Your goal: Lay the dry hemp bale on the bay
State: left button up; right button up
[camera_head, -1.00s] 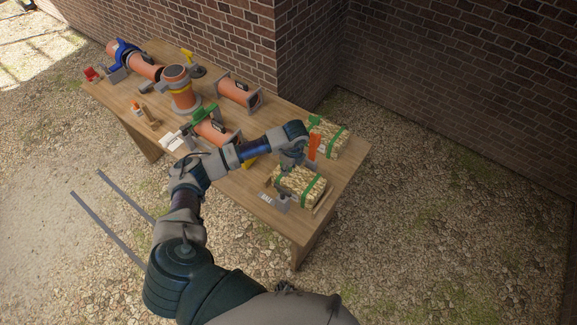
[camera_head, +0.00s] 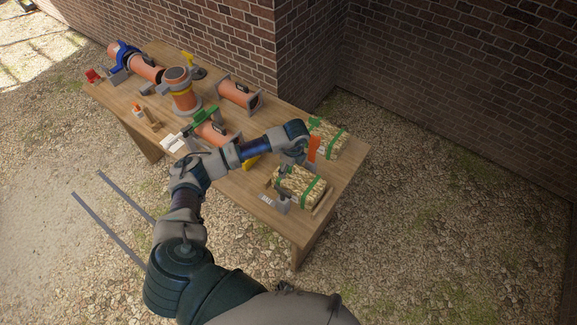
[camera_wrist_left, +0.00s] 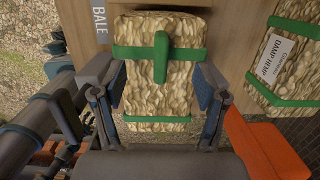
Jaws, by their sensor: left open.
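A straw-coloured bale (camera_head: 302,186) with green straps and a green top handle lies near the front right of the table. No wording shows on it. In the left wrist view this bale (camera_wrist_left: 150,25) lies flat below the gripper, beside the printed word BALE (camera_wrist_left: 99,20) on the table. My left gripper (camera_head: 290,171) is over the bale. In the left wrist view its open fingers (camera_wrist_left: 161,82) are on either side of the bale and its green handle; I cannot tell whether they touch it. My right gripper is out of view.
A second bale (camera_head: 329,139), labelled DAMP HEMP in the left wrist view (camera_wrist_left: 278,58), lies behind. An orange upright piece (camera_head: 314,148) stands close to my gripper. Orange pipes (camera_head: 239,94) and clamps fill the table's left part. Brick walls stand behind.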

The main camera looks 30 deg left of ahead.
pick_arm(q)
jog(key=shift+d+r+p, duration=0.2)
jog(key=shift+r+p, duration=0.7)
jog(key=shift+r, duration=0.45)
jog(key=shift+d+r+p, duration=0.15)
jog(key=shift+r+p, duration=0.75)
jog(key=shift+r, duration=0.45)
jog(key=shift+s+f, duration=0.1)
